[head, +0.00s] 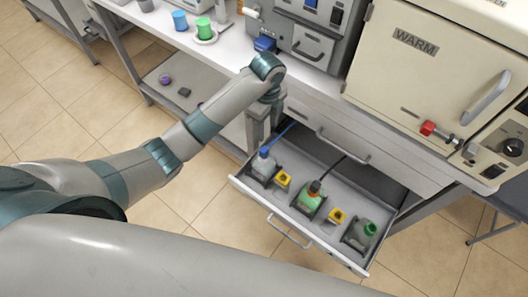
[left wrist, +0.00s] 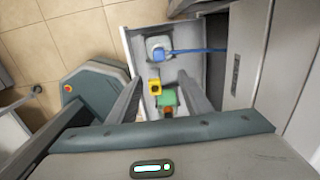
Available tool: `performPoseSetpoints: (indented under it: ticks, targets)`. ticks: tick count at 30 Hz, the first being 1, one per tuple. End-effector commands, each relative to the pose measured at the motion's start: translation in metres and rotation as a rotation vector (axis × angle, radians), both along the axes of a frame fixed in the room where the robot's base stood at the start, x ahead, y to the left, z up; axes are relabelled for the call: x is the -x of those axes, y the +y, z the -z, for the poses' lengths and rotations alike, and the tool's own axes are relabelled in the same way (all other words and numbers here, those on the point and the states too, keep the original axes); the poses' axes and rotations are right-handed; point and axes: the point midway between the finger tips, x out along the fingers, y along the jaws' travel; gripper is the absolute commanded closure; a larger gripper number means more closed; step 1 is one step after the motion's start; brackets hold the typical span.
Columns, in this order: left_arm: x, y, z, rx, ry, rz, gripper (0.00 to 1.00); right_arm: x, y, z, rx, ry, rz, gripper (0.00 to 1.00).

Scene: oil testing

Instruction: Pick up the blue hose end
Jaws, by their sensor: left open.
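The blue hose end (head: 264,152) sits at the top of a pale bottle (head: 262,166) in the left part of the open drawer. In the left wrist view the blue hose end (left wrist: 161,55) lies just beyond my fingertips, and its thin blue hose runs right toward the cabinet. My left gripper (head: 259,142) points down above the drawer's left end. Its two fingers are apart with nothing between them, and the left wrist view shows them (left wrist: 160,82) short of the hose end. My right gripper is not in view.
The cream WARM oven (head: 425,85) stands right. The bench top (head: 165,50) carries blue and green cups. Open floor lies left of the drawer.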

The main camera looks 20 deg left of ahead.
Motion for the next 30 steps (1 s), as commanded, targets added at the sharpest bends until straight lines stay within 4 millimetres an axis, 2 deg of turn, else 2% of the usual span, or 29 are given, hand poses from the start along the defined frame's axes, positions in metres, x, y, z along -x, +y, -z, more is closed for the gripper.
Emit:
performPoseSetpoints:
  ticks: [12, 18, 23, 30]
  targets:
    - [0.001, 0.000, 0.072, -0.001, 0.005, -0.002, 0.55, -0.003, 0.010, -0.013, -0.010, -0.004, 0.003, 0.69]
    - [0.001, 0.001, 0.100, 0.000, 0.002, -0.001, 0.55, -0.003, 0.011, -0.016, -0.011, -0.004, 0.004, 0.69]
    - [0.000, 0.001, 0.107, 0.000, 0.000, -0.001, 0.55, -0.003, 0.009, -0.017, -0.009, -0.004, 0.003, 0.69]
    - [0.000, 0.001, 0.107, 0.000, 0.000, 0.000, 0.55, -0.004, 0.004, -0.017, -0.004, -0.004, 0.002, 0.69]
